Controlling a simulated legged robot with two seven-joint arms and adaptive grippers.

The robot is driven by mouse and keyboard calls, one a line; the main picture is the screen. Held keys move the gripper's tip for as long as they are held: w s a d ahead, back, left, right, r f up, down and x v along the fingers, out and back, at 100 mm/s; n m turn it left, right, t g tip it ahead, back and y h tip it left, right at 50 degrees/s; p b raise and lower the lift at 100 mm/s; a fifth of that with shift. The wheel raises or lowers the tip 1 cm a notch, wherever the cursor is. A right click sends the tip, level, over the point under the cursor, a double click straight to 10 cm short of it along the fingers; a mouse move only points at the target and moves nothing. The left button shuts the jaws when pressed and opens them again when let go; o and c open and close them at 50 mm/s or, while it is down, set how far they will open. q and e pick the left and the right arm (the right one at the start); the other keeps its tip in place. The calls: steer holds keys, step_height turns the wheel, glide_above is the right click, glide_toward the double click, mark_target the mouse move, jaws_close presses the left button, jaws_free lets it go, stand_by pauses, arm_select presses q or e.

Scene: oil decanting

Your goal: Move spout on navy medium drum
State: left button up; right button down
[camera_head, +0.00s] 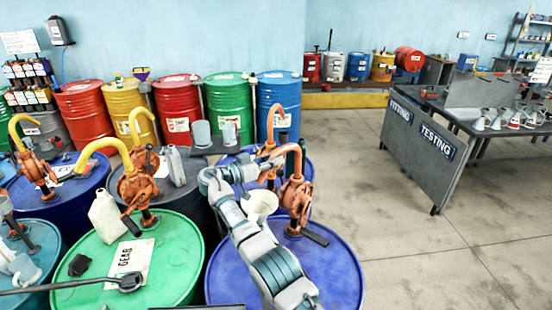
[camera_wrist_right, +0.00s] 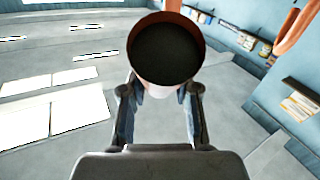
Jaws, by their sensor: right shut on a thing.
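The navy drum (camera_head: 335,262) stands at the front, right of the green drum. My right arm reaches up over this drum, and my right gripper (camera_head: 262,170) is at the spout end, partly hidden by the arm. In the right wrist view, the fingers of my right gripper (camera_wrist_right: 162,94) are shut on the spout, whose round, dark, open mouth (camera_wrist_right: 166,50) faces the camera. My left gripper is not in view.
A cream jug (camera_head: 260,204) stands beside the pump. The green drum (camera_head: 180,262) at left carries another pump with a yellow spout (camera_head: 97,151), a white jug (camera_head: 106,216) and a label card. More drums stand behind. Open floor (camera_head: 425,265) lies to the right.

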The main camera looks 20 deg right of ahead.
steer(key=shift+f, duration=0.1)
steer(key=c, duration=1.1)
jaws_free()
steer(key=shift+o, duration=1.3)
steer(key=shift+w+a, duration=0.15)
